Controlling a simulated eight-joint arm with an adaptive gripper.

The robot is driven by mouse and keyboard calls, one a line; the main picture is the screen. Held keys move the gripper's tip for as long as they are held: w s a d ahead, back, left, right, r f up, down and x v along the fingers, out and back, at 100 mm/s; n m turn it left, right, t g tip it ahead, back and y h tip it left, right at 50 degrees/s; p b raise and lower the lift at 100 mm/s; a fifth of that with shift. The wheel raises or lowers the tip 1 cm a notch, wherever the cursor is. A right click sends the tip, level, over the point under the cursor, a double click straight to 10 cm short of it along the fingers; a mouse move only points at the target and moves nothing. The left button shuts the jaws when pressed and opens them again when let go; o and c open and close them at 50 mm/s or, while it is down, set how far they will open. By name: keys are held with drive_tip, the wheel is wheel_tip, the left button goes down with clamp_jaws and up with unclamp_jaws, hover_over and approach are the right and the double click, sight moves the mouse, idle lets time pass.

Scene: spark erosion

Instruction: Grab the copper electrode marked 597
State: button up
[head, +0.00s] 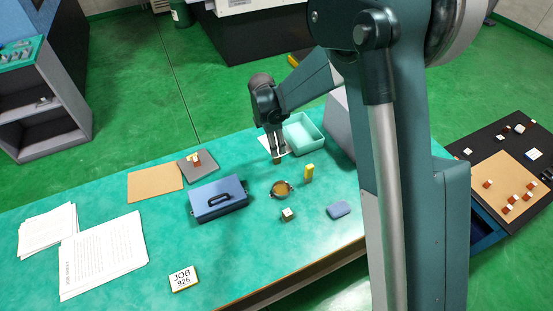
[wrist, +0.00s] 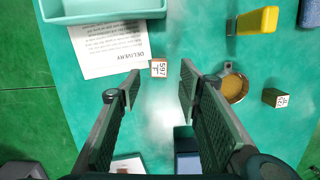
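The small block marked 597 (wrist: 159,69) stands on the green table in the wrist view, at the edge of a DELIVERY paper. Its pale top with the number faces the camera, with a brown rim. My gripper (wrist: 161,80) is open, with the block showing between and just past the fingertips. It holds nothing. In the head view my gripper (head: 275,153) points down over the table; the fingers largely hide the block there. Another marked block (wrist: 275,98) stands to the right in the wrist view, and also shows in the head view (head: 287,215); its mark is unclear.
Around my gripper are a pale green tray (head: 304,148), a yellow block (head: 309,172), a round brass dish (head: 281,189), a blue case (head: 218,198) and a blue pad (head: 339,210). A JOB 926 card (head: 183,279) lies in front. Several copper-coloured blocks stand on a tan board (head: 490,172).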

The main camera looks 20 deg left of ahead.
sight(277, 159)
drive_tip(key=shift+f, duration=0.15)
drive_tip(key=shift+w+d+f, duration=0.1)
drive_tip(key=shift+f, duration=1.15)
drive_tip(key=shift+w+d+f, duration=0.1)
drive_tip(key=shift+f, duration=1.2)
drive_tip(key=shift+w+d+f, duration=0.1)
drive_tip(key=shift+f, duration=1.2)
clamp_jaws()
